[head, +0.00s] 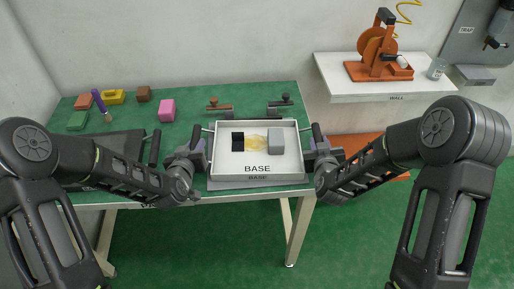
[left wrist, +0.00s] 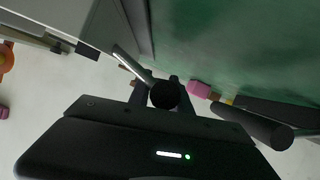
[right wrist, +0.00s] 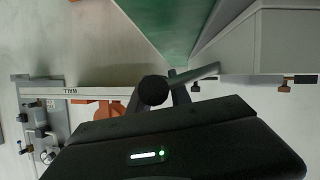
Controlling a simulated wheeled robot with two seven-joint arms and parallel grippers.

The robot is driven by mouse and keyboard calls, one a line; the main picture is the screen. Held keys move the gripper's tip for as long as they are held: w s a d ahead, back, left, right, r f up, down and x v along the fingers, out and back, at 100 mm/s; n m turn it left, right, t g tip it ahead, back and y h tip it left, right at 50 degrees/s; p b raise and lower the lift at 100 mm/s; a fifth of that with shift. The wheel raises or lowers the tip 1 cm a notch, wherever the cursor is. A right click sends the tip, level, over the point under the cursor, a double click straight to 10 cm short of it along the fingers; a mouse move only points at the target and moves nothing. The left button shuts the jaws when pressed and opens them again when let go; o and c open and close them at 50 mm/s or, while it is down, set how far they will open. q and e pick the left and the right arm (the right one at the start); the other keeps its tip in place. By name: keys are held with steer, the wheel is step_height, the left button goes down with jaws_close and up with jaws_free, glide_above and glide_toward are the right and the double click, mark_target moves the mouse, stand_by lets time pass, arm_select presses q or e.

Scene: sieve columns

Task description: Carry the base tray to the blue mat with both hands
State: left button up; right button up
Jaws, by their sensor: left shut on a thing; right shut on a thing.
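The base tray (head: 286,172) is a white open box lettered BASE on its front, near the table's front edge. My left gripper (head: 198,150) is shut on the tray's left handle, whose round dark end (left wrist: 165,95) shows in the left wrist view. My right gripper (head: 320,150) is shut on the right handle, with its dark end (right wrist: 153,90) in the right wrist view. I cannot make out a blue mat.
In the tray lie a black block (head: 238,142), a yellowish clear piece (head: 257,143) and a grey block (head: 275,143). Two small handled parts (head: 219,106) lie behind. A white wall shelf (head: 395,91) is at right.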

arm_select(q)
jaws_close()
arm_select(e)
jaws_close()
arm_select(q)
steer(key=shift+r, duration=0.15)
arm_select(e)
steer(key=shift+r, duration=0.1)
stand_by(0.4)
